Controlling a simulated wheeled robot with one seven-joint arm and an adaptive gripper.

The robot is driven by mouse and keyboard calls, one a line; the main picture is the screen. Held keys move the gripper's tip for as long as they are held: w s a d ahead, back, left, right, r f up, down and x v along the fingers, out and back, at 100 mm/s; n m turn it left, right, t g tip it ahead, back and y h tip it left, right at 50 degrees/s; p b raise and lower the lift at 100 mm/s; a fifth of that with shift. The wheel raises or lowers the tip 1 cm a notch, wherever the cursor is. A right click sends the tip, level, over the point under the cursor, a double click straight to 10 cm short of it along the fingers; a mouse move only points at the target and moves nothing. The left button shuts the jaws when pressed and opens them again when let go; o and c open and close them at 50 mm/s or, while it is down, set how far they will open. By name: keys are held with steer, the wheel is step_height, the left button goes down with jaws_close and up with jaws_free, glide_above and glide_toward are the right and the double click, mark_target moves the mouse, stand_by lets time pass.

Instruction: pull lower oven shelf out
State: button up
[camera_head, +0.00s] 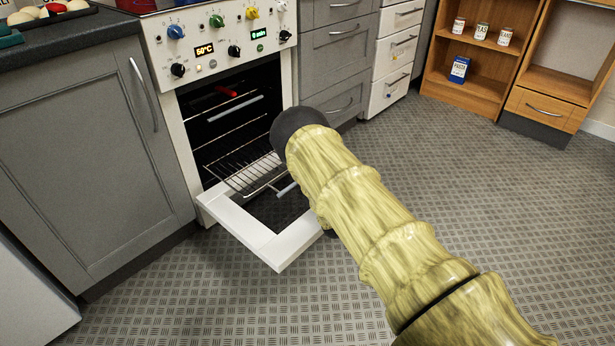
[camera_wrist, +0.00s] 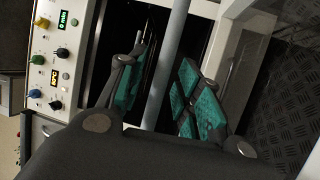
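The oven (camera_head: 215,50) has its white-framed door (camera_head: 265,243) folded down. The lower shelf (camera_head: 240,172) is a wire rack low in the cavity, its front reaching over the open door. A light grey bar handle (camera_head: 286,188) shows at its front, partly covered by my arm. My gripper is hidden behind my arm in the head view. In the wrist view my gripper (camera_wrist: 162,70) is open, with teal pads spread. A grey bar (camera_wrist: 172,45) runs lengthwise between the two fingers; I cannot tell whether either pad touches it.
An upper rack with a grey bar (camera_head: 235,108) and a red item (camera_head: 226,91) sit higher inside the oven. Grey cabinets (camera_head: 90,150) flank the oven. A wooden shelf unit (camera_head: 470,75) with cans stands at the back right. The floor (camera_head: 420,160) right of the oven is clear.

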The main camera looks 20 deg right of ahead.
steer(key=s, duration=0.4)
steer(key=s+d+f, duration=0.1)
steer(key=s, duration=0.2)
steer(key=s+f, duration=0.1)
steer(key=s, duration=0.3)
steer(key=shift+s+d+f, duration=0.1)
steer(key=shift+s+d, duration=0.05)
steer(key=shift+s, duration=0.2)
